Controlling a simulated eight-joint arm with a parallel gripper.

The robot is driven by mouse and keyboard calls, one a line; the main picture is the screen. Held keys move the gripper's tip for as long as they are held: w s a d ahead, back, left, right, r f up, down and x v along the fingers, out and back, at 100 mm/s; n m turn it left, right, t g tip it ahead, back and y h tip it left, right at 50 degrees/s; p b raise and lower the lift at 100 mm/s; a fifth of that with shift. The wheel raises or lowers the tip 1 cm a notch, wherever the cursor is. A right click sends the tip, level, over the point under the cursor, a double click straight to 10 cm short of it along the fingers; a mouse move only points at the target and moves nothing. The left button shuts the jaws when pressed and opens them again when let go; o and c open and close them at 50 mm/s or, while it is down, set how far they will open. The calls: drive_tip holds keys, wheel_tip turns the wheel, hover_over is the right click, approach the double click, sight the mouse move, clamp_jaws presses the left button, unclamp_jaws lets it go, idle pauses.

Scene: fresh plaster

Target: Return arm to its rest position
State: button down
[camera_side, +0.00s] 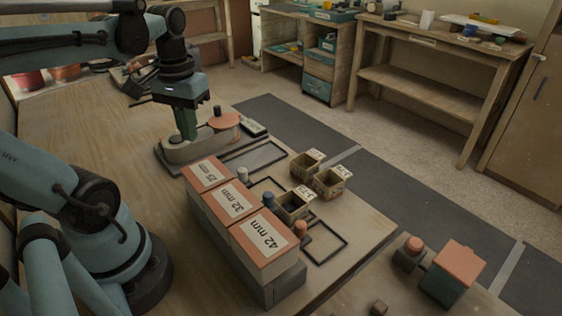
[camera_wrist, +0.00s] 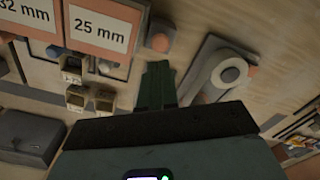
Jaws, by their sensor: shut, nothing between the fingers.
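My gripper (camera_side: 186,136) points down over the left part of the table, with its green fingers together and empty. In the side view the fingertips overlap a grey rounded device (camera_side: 195,150) with an orange disc (camera_side: 223,121); I cannot tell whether they touch it. In the wrist view my gripper (camera_wrist: 157,66) shows its two green fingers side by side with nothing between them. The grey device (camera_wrist: 203,62) with a pale ring lies just right of them there. My arm reaches in from the left, raised and bent. No mark for a rest position shows.
Orange-topped blocks labelled 25 mm (camera_side: 209,171), 32 mm (camera_side: 232,201) and 42 mm (camera_side: 265,238) stand in a row near my base. Several small open boxes (camera_side: 332,183) stand beyond them. An orange-topped box (camera_side: 456,265) stands at lower right. The wooden tabletop (camera_side: 80,125) is clear at left.

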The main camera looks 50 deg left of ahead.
drive_tip(key=w+d+f+m+t, duration=0.2)
drive_tip(key=w+d+m+t, duration=0.4)
drive_tip(key=d, duration=0.5)
drive_tip(key=shift+w+t, duration=0.6)
drive_tip(key=shift+w, duration=0.55)
